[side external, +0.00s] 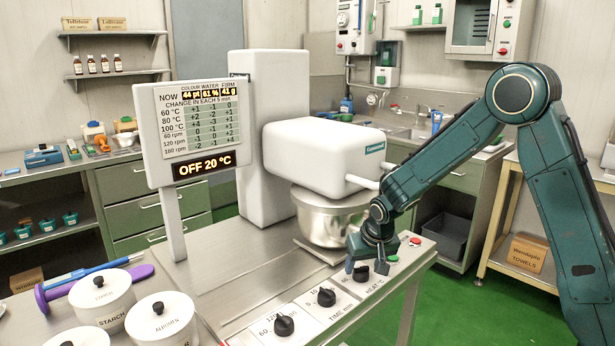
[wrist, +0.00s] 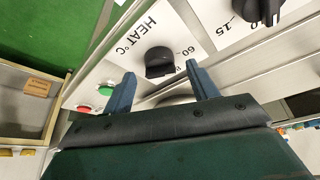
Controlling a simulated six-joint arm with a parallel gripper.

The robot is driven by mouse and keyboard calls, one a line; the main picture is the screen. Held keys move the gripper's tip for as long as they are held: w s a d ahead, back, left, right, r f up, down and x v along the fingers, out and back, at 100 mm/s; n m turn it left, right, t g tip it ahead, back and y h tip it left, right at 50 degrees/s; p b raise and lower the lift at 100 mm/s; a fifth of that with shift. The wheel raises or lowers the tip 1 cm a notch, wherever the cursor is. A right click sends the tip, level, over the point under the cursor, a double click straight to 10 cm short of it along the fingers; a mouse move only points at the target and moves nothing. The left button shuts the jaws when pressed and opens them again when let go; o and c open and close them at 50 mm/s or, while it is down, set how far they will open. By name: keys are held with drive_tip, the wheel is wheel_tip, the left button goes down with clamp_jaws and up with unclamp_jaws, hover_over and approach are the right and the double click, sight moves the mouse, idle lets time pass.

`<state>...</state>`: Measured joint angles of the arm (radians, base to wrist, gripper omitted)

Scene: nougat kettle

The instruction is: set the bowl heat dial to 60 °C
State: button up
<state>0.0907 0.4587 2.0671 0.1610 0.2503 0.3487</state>
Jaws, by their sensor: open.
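The bowl heat dial is a black knob on a white panel marked "HEAT °C". It shows in the wrist view (wrist: 159,62) and in the side view (side external: 361,273), where my gripper is close to it. My gripper (wrist: 158,82) is open, with one blue finger on each side of the knob in the picture and a gap to each. I cannot tell whether the fingers reach down around it. A "60" label is printed beside the knob. The display (side external: 205,166) reads "OFF 20 °C". The steel bowl (side external: 332,218) stands under the mixer head.
The time dial (side external: 326,297) and another black dial (side external: 284,326) sit along the same panel. A green button (wrist: 83,109) and a red button (wrist: 106,90) lie beside the heat dial. White lidded pots (side external: 102,300) stand at the left.

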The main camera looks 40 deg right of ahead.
drive_tip(key=v, duration=1.2)
drive_tip(key=shift+s, duration=0.1)
drive_tip(key=s+a+r+n, duration=0.2)
drive_tip(key=s, duration=0.6)
drive_tip(key=s+a+r+n+t+y, duration=0.1)
drive_tip(key=s+a+r+n, duration=0.1)
drive_tip(key=s, duration=0.6)
drive_tip(key=s+a+r+n+y, duration=0.1)
drive_tip(key=s+a+r, duration=0.1)
drive_tip(key=s+r, duration=0.2)
drive_tip(key=s, duration=0.3)
drive_tip(key=shift+s+n+t, duration=0.4)
